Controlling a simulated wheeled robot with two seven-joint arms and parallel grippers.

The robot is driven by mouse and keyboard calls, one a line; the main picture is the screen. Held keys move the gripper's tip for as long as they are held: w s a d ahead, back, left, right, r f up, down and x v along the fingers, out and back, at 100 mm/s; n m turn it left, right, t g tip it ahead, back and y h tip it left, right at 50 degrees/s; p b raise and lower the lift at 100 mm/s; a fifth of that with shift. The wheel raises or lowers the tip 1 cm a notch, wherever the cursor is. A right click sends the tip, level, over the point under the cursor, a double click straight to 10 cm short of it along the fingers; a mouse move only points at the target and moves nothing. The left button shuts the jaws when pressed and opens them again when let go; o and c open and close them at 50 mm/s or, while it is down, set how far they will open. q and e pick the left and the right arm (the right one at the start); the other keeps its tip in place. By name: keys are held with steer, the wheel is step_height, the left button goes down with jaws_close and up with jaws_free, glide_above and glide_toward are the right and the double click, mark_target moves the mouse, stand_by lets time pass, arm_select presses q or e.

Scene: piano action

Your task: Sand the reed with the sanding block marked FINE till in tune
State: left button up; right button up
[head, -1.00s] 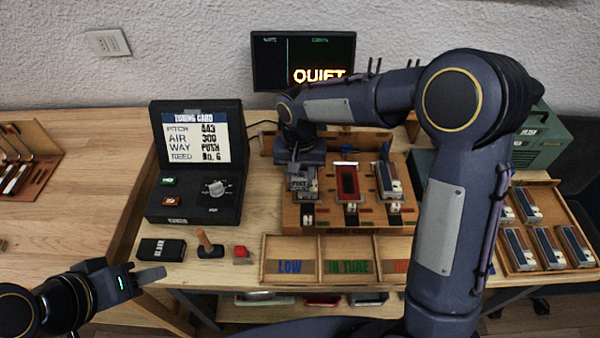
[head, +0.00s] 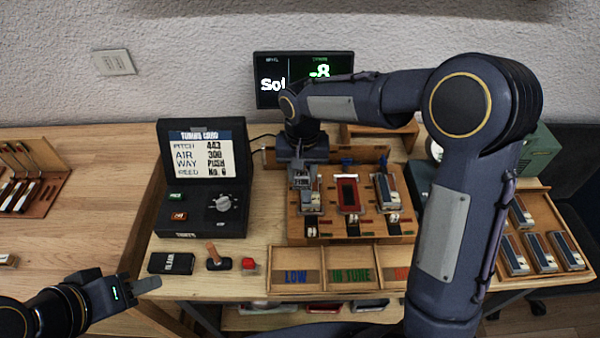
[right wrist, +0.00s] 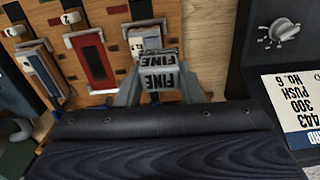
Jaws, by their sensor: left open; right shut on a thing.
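My right gripper (head: 302,170) is shut on the sanding block (right wrist: 158,80) marked FINE. It holds the block over the left slot of the wooden stand (head: 352,228). A reed piece (right wrist: 146,40) shows just beyond the block in the right wrist view; whether they touch I cannot tell. The monitor (head: 305,80) reads "-8" in green beside white letters, partly cut by my arm. My left gripper (head: 140,287) is open and empty at the lower left.
The stand's middle slot holds a red-framed piece (head: 348,193), its right slot a blue-and-silver one (head: 388,188). A tray (head: 325,254) marked LOW and IN TUNE lies in front. Several reed pieces fill a right-hand tray (head: 550,207).

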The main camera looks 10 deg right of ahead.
steer(key=shift+r+p, duration=0.65)
steer(key=shift+r, duration=0.4)
stand_by(1.3)
